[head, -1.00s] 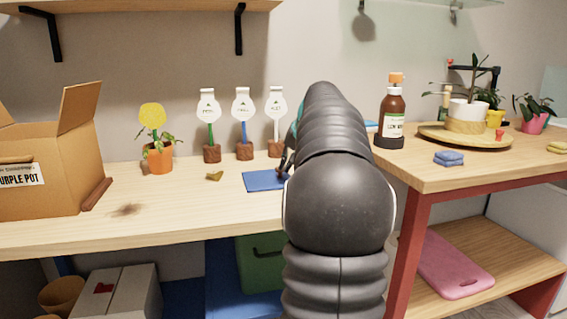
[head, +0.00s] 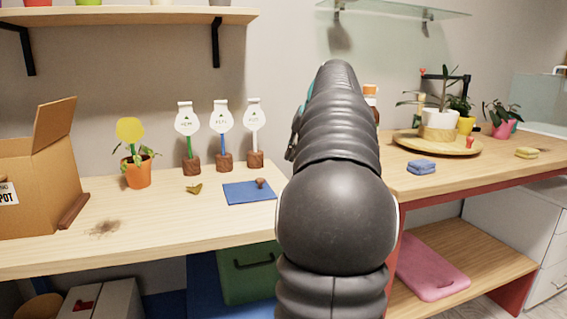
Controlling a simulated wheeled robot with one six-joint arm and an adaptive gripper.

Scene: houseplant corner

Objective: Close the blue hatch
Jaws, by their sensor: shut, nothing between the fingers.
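A flat blue panel (head: 240,193), which looks like the blue hatch, lies level with the left table's top, with a small brown knob (head: 261,183) near its right edge. I see no gap or raised edge around it. My arm fills the middle of the view, to the right of the panel. My gripper (head: 294,138) is mostly hidden behind the arm; only a dark part sticks out on its left side, above and to the right of the panel. It is shut and empty, apart from the knob.
A green bin (head: 247,272) sits under the table. The right table (head: 440,185) holds sponges and plants. A bottle is mostly hidden behind my arm.

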